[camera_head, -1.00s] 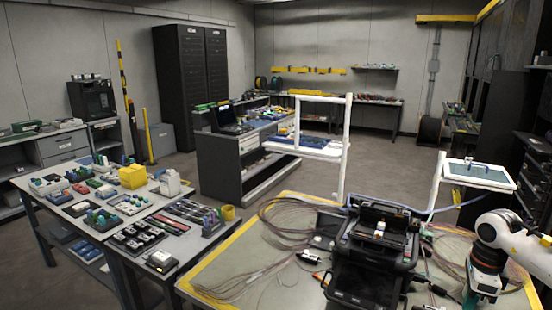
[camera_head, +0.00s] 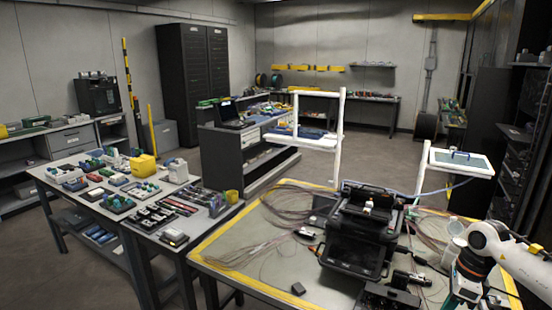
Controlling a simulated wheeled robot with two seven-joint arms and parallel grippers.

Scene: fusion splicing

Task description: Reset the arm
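My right arm (camera_head: 496,240), white with an orange band, comes in from the right edge. Its gripper (camera_head: 462,298) hangs low over the right part of the workbench (camera_head: 222,240), cut by the bottom edge, and its finger state does not show. My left gripper is not in view. The black fusion splicer (camera_head: 352,245) stands on the bench left of my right gripper, apart from it. A small pale item sits on top of the splicer.
Loose fibre cables (camera_head: 270,212) spread left of the splicer. A white-framed stand with a tray (camera_head: 462,161) is behind at the right. A parts table (camera_head: 100,190) stands at the left. Open floor (camera_head: 300,172) lies behind the bench. A white cup-like item (camera_head: 454,250) is beside my arm.

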